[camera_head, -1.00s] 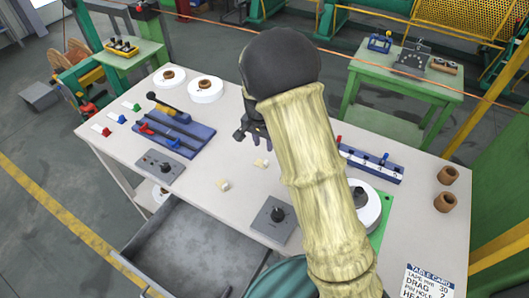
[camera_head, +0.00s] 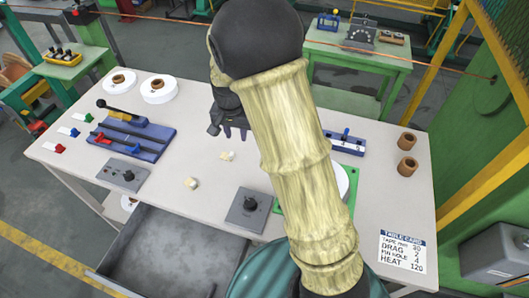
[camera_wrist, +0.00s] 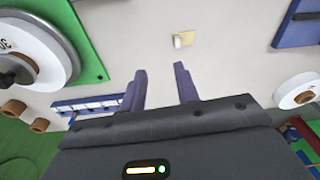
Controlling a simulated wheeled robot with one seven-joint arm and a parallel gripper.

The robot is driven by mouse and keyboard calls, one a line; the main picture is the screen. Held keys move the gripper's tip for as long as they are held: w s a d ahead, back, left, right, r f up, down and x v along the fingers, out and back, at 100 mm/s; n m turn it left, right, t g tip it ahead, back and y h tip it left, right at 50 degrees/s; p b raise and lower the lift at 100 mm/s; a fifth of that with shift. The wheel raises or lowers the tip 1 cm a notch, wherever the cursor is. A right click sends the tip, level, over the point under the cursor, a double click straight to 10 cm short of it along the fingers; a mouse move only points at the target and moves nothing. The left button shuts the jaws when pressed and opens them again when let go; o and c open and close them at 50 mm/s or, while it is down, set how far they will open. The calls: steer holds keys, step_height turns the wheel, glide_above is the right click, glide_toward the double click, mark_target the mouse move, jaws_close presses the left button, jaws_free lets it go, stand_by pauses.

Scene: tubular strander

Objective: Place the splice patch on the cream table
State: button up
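The cream table (camera_head: 300,222) spreads below my arm. Two small cream pieces lie on it: a two-tone piece (camera_head: 227,156) just below my gripper in the head view, and a blocky piece (camera_head: 191,183) nearer the drawer. I cannot tell for sure which is the splice patch. My gripper (camera_head: 229,131) hangs over the table's middle. In the wrist view my gripper (camera_wrist: 160,70) has its two fingers apart with nothing between them. A small cream and yellowish piece (camera_wrist: 183,41) lies beyond the fingertips, apart from them.
A blue rail fixture (camera_head: 130,138) and grey control boxes (camera_head: 122,174) (camera_head: 249,210) stand on the table. White reels (camera_head: 159,89), brown rings (camera_head: 407,166) and a table card (camera_head: 402,251) sit around the edges. A grey drawer (camera_head: 170,255) is open at the front.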

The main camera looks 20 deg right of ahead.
steer(key=s+d+r+n, duration=0.2)
steer(key=s+d, duration=0.2)
steer(key=s, duration=0.5)
steer(key=s+d+r+n+t, duration=0.1)
steer(key=s+d+r+n, duration=0.1)
steer(key=s, duration=0.6)
steer(key=shift+s+d+r+n, duration=0.15)
steer(key=shift+s+d+n, duration=0.2)
steer(key=shift+d+n, duration=0.55)
steer(key=shift+w+d, duration=0.1)
steer(key=shift+d, duration=0.05)
